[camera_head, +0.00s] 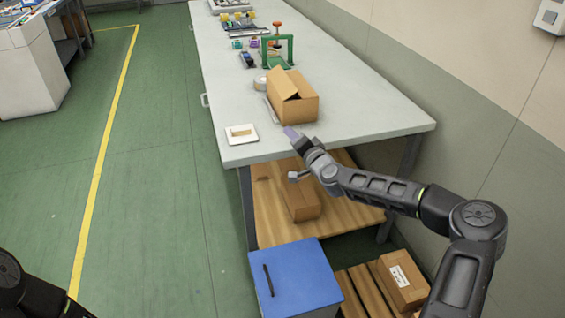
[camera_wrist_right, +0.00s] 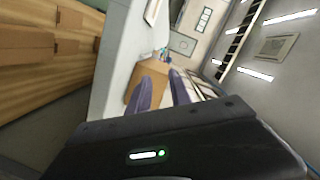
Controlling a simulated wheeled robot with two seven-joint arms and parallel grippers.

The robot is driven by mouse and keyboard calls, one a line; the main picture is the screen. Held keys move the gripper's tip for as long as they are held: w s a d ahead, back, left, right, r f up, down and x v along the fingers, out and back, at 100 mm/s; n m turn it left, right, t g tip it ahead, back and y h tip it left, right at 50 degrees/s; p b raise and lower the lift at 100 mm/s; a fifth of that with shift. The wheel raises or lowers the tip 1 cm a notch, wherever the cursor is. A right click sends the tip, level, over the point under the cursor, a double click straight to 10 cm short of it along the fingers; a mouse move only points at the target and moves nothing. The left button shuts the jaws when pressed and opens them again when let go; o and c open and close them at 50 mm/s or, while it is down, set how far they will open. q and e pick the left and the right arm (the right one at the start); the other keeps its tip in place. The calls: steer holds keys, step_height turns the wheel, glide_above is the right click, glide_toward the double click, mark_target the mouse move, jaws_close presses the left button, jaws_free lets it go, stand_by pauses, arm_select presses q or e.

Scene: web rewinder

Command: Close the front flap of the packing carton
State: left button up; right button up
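The brown packing carton (camera_head: 296,106) stands on the grey bench near its near end. One flap (camera_head: 283,86) on its left side is raised and tilted; the rest of the top looks mostly covered. My right gripper (camera_head: 290,132) is just in front of the carton's near side, low over the bench edge, and appears apart from it. In the right wrist view its two purple fingers (camera_wrist_right: 162,92) are spread with nothing between them, and the carton (camera_wrist_right: 150,74) shows beyond. My left gripper is out of view; only part of my left arm shows at bottom left.
A white tray (camera_head: 241,134) lies left of the carton, and a tape roll (camera_head: 260,83) is behind it. A green frame (camera_head: 279,52) stands farther back. Another carton (camera_head: 301,192) is on the shelf below. The bench right of the carton is clear.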

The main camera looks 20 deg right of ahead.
steer(key=s+a+f+g+y, duration=0.1)
steer(key=s+a+f, duration=0.1)
steer(key=a+f, duration=0.2)
steer(key=shift+s+a+f+n, duration=0.3)
steer(key=shift+a+n, duration=0.1)
steer(key=shift+a, duration=0.2)
steer(key=shift+c, duration=0.4)
